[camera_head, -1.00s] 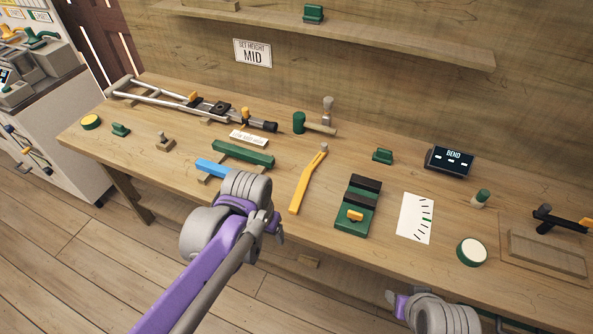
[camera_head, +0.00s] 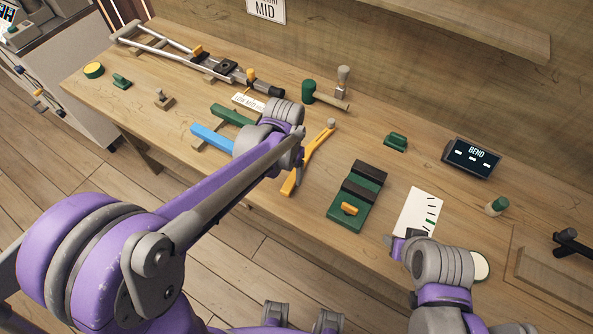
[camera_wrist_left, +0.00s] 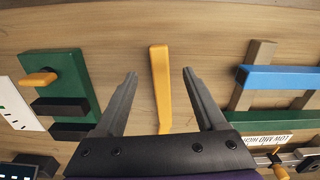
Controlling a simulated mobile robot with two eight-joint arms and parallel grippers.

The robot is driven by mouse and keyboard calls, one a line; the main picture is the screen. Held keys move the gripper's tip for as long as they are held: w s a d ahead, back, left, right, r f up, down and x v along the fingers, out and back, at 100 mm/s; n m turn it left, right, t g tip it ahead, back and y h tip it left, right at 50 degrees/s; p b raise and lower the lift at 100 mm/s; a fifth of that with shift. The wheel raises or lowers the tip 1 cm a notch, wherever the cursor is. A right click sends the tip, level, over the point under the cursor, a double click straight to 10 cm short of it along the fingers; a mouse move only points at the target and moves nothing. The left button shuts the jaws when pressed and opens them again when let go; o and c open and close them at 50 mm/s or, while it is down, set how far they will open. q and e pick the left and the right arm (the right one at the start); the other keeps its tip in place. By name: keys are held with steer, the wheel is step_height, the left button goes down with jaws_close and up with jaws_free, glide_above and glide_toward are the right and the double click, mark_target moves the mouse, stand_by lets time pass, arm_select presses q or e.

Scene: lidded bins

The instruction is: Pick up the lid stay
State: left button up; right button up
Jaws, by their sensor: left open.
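A flat yellow bar with a bend and a grey knob at its far end (camera_head: 311,160), seemingly the lid stay, lies on the workbench. My left arm covers part of it in the head view. In the left wrist view the bar (camera_wrist_left: 159,80) lies lengthwise between the two separated fingers of my left gripper (camera_wrist_left: 159,73), which is open and empty. I cannot tell its height above the bar. My right gripper (camera_head: 395,246) is near the front edge beside the white marked card; its fingers are too small to read.
A green block fixture (camera_head: 345,215) with black bars stands right of the yellow bar. A blue bar (camera_head: 211,138) and a green bar (camera_head: 230,114) lie to the left.

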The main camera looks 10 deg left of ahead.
mark_target(288, 186)
arm_select(q)
step_height(288, 186, down, 6)
steer(key=shift+s, duration=0.1)
stand_by(0.4)
jaws_close()
